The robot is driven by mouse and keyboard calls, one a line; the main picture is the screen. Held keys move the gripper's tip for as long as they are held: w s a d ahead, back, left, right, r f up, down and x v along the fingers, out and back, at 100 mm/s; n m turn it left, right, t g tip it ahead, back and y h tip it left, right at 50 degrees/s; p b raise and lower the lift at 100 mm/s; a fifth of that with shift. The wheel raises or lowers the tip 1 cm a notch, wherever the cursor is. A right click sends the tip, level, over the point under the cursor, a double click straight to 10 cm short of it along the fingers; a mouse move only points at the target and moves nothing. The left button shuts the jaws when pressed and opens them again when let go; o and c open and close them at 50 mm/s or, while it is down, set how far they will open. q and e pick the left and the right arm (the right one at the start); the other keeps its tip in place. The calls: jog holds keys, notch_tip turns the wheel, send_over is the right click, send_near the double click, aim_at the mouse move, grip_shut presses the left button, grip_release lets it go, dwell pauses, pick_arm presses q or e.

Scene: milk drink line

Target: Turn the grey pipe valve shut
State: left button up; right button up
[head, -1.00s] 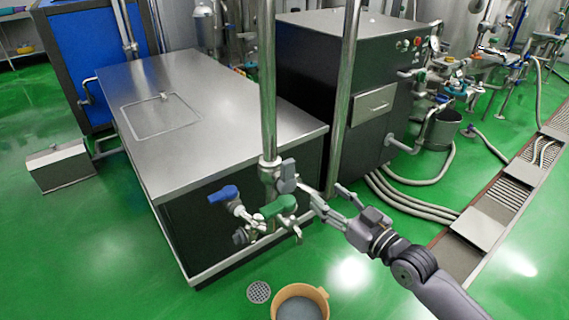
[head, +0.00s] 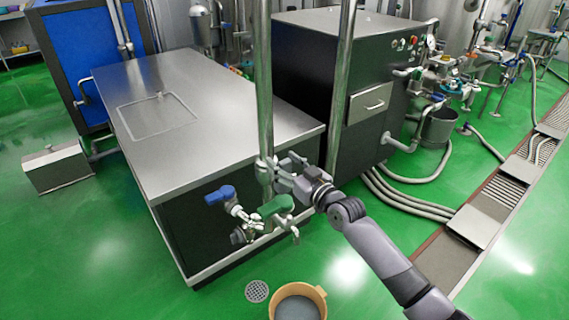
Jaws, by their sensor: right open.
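The grey valve (head: 284,166) sits on the upright steel pipe (head: 265,150) at the front of the steel-topped cabinet. Its grey handle is mostly hidden by my right gripper. My right gripper (head: 282,174) is open at the valve, reaching in from the right with its fingers around or just beside the handle. I cannot tell whether they touch it. My left gripper is not in view.
A green-handled valve (head: 276,206) lies just below, and a blue-handled valve (head: 220,195) to its left. An orange bucket (head: 320,296) stands on the floor below, beside a round drain (head: 257,291). A dark control cabinet (head: 310,75) stands behind.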

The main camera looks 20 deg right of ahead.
jog(key=shift+c, duration=0.4)
grip_shut()
dwell(0.4)
